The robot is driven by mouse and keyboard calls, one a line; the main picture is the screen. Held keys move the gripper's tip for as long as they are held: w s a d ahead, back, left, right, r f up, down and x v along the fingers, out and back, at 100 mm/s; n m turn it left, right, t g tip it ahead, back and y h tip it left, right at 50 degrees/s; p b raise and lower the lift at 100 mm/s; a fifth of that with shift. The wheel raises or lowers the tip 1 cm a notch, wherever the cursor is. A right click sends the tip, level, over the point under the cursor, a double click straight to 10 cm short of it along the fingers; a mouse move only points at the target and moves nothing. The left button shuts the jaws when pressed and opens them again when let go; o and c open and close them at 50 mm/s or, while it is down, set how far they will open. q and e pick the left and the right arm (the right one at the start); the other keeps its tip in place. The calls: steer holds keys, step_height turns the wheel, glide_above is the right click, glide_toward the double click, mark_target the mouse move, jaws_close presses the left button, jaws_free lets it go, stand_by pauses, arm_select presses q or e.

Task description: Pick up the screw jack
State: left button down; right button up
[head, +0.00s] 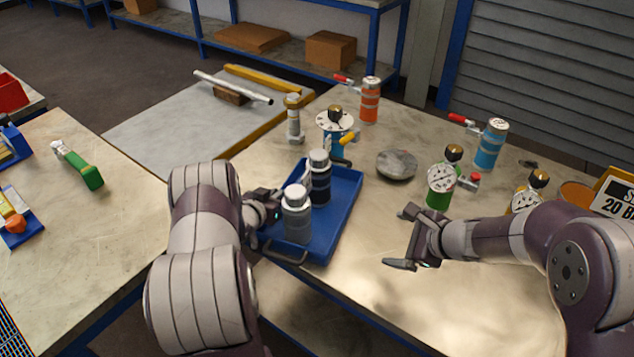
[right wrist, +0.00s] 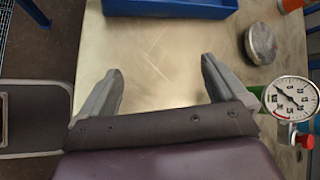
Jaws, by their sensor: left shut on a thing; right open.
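A light metal post with a rounded beige top (head: 293,118) stands upright at the back left of the worktable; it looks most like the screw jack, though it is small in view. My left gripper (head: 276,207) reaches from the left over the wall of the blue tray (head: 342,215). It appears shut on the grey bottle with a white cap (head: 297,220); its fingertips are partly hidden. My right gripper (head: 402,239) is open and empty above the table's front part. The right wrist view shows its two fingers (right wrist: 162,85) apart with bare tabletop between them.
A dark bottle (head: 320,182) stands in the tray. A round grey stone-like disc (head: 397,165), a green gauge unit (head: 438,198), an orange canister (head: 370,105) and a blue canister (head: 491,150) stand on the table.

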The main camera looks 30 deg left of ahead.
mark_target(325, 190)
steer(key=w+a+f+m+t+y, duration=0.1)
steer(key=w+a+m, duration=0.1)
steer(key=a, duration=0.4)
steer(key=w+a+f+m+t+y, duration=0.1)
steer(key=w+a+m, duration=0.2)
steer(key=a, duration=0.4)
steer(key=w+a+f+m+t+y, duration=0.1)
steer(key=w+a+m, duration=0.1)
steer(key=a+m, duration=0.2)
steer(key=shift+w+a+f, duration=0.1)
steer(key=shift+w+a, duration=0.1)
steer(key=shift+a, duration=1.15)
steer(key=x, duration=0.4)
steer(key=shift+s+a+f, duration=0.15)
steer(key=shift+a+f, duration=0.05)
steer(key=shift+f, duration=0.05)
steer(key=shift+w+a+f, duration=0.15)
steer(key=shift+w+a, duration=0.2)
steer(key=shift+a, duration=0.1)
steer(key=shift+c, duration=0.3)
